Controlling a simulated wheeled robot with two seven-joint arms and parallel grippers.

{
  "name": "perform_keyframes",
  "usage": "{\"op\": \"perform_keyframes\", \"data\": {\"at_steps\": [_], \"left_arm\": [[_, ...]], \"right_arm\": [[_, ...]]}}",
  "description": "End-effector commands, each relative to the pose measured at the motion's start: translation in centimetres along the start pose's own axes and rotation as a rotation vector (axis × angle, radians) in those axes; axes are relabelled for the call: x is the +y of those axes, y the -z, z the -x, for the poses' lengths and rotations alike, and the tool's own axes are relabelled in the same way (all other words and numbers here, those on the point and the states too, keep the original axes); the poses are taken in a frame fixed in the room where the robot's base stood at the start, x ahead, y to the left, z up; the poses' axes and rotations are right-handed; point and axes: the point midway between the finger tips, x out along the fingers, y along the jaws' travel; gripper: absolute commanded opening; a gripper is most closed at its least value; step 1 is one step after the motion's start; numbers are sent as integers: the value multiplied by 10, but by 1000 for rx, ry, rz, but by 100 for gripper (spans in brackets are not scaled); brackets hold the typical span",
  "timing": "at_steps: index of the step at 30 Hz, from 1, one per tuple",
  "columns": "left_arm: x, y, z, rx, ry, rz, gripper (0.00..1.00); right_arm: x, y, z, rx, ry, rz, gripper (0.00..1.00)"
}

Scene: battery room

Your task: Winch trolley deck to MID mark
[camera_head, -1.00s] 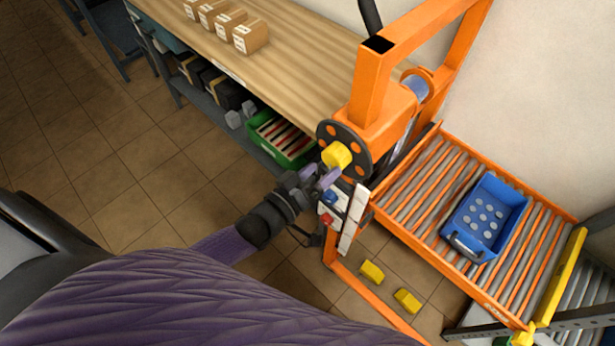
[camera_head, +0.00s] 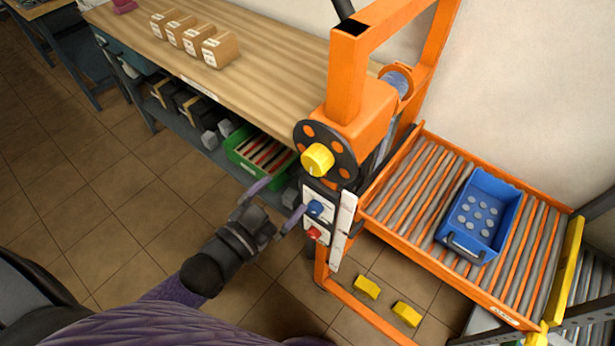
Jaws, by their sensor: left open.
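The orange winch trolley (camera_head: 346,88) stands right of centre. Its roller deck (camera_head: 400,205) reaches out to the right and carries a blue tray (camera_head: 503,207) with round grey spots in its floor. A dark winch wheel (camera_head: 343,153) with orange holes and a yellow knob (camera_head: 317,158) faces me on the post. Below it is a panel with a blue button (camera_head: 315,208) and a red button (camera_head: 313,233). My left gripper (camera_head: 277,203) is open and empty, lower left of the knob and apart from it, one finger close to the panel. I cannot make out the MID mark. My right gripper is not in view.
A wooden bench (camera_head: 265,50) with several small boxes (camera_head: 219,49) runs along the back left. A green crate (camera_head: 238,153) sits on its lower shelf. Yellow blocks (camera_head: 367,287) lie low by the trolley frame. Tiled floor (camera_head: 120,215) is free at the left.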

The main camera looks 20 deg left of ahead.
Motion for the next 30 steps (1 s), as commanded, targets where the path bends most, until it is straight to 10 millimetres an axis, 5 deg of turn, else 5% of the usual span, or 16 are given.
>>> {"op": "perform_keyframes", "data": {"at_steps": [10,23,30], "left_arm": [[0,2,-74,4,0,4,100],[0,3,-89,1,-1,6,100],[0,3,-89,1,-1,6,49]], "right_arm": [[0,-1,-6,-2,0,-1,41],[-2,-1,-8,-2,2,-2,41],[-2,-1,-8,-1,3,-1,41]]}}
